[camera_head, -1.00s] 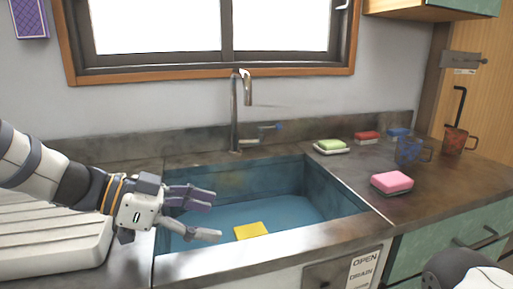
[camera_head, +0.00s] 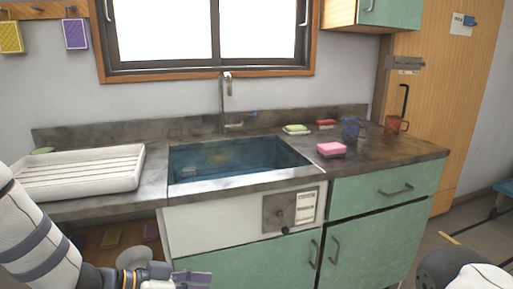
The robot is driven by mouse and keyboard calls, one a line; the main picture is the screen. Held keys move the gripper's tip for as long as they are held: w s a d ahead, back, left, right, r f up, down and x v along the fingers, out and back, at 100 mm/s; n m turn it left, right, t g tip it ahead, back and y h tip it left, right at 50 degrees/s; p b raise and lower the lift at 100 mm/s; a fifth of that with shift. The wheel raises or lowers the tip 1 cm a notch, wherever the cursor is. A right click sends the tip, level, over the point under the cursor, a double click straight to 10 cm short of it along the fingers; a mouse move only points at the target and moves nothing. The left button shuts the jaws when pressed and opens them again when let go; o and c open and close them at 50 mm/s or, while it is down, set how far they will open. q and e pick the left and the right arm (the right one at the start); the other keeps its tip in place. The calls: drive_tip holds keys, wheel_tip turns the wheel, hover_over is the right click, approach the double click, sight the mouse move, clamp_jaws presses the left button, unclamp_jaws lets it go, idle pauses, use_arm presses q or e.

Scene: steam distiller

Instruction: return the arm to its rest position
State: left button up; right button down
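My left arm comes in at the lower left. Its gripper (camera_head: 192,280) is low in front of the counter, below the sink (camera_head: 238,184) and before the lower cabinets. Only the upper part of the gripper shows, with grey-purple finger links. The rest is cut off by the bottom edge, so its opening cannot be seen. No object shows in it. Part of my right arm shows at the bottom right corner; its gripper is out of view.
A white drying rack (camera_head: 80,172) stands left of the sink. A pink sponge (camera_head: 331,148), a green sponge (camera_head: 297,128), a red sponge (camera_head: 326,123), a blue mug (camera_head: 351,129) and a brown mug (camera_head: 396,125) stand on the right counter. A faucet (camera_head: 223,105) rises behind the sink.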

use_arm(q)
drive_tip(key=s+a+f+n+g+y, duration=0.1)
drive_tip(key=s+a+f+n+y, duration=0.15)
drive_tip(key=s+f, duration=0.45)
drive_tip(key=s+a+f+n+g+y, duration=0.1)
drive_tip(key=s+a+f+n+y, duration=0.15)
drive_tip(key=s+f, duration=0.45)
drive_tip(key=s+a+f+n+g+y, duration=0.1)
drive_tip(key=s+a+g+y, duration=0.1)
drive_tip(key=s, duration=0.6)
drive_tip(key=s+a+f+n+g+y+p, duration=0.1)
drive_tip(key=s+a, duration=0.3)
drive_tip(key=s, duration=0.4)
drive_tip(key=s+a+f+n+g+y, duration=0.1)
drive_tip(key=s+a+f+g+y, duration=0.1)
drive_tip(key=s, duration=0.6)
drive_tip(key=shift+s+a+f+g+y+p, duration=0.3)
drive_tip(key=shift+a+g+y, duration=0.1)
drive_tip(key=shift+y, duration=0.1)
use_arm(e)
drive_tip(key=shift+w+r+t, duration=0.5)
drive_tip(key=shift+w+r, duration=0.65)
use_arm(q)
drive_tip(key=shift+w, duration=0.1)
